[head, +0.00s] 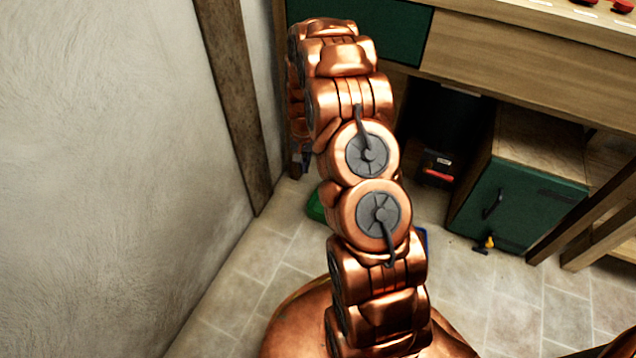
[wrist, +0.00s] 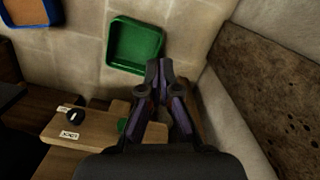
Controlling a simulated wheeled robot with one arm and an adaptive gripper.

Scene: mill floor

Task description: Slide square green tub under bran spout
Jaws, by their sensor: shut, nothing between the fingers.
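The square green tub (wrist: 133,45) sits on the tiled floor in the upper middle of the wrist view, open side up, and looks empty. In the head view only a green sliver of it (head: 316,207) shows to the left of my arm. My gripper (wrist: 160,68) is shut and empty. Its fingertips overlap the tub's lower right corner in the wrist view; I cannot tell whether they touch it. In the head view my arm hides the gripper almost wholly. I cannot make out the bran spout in either view.
A blue tub with orange-brown contents (wrist: 30,14) is at the wrist view's upper left. A wooden panel with a black knob and labels (wrist: 90,132) is below it. A plastered wall (head: 110,150) bounds the left. A green cabinet (head: 520,200) stands right.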

